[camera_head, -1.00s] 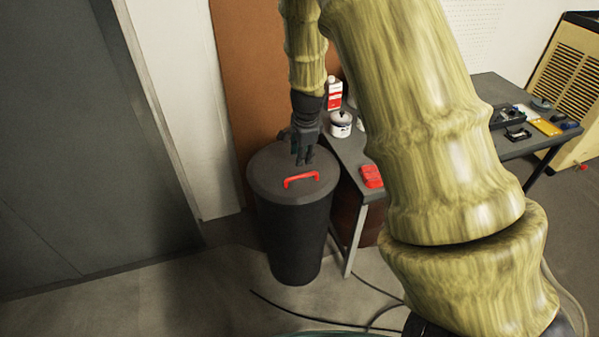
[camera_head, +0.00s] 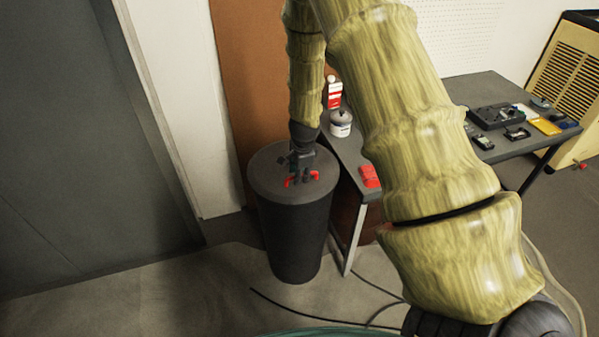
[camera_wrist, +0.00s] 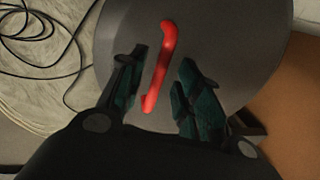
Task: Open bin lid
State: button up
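A dark grey round bin (camera_head: 296,240) stands on the floor with its flat lid (camera_head: 268,178) on top. The lid has a red bar handle (camera_head: 315,175), which also shows in the wrist view (camera_wrist: 158,68). My gripper (camera_head: 302,178) is over the lid, pointing down at the handle. In the wrist view my gripper (camera_wrist: 158,88) is open, with one finger on each side of the handle and a gap on both sides. The middle of the handle is hidden behind the fingers in the head view.
A grey table (camera_head: 345,158) stands right beside the bin, with a white pot (camera_head: 341,124), a red and white bottle (camera_head: 334,93) and a red item (camera_head: 369,177) on it. Black cables (camera_head: 300,309) lie on the floor. A grey door (camera_head: 90,140) is at the left.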

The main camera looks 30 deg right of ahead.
jog(key=shift+f, duration=0.1)
grip_shut()
dwell(0.3)
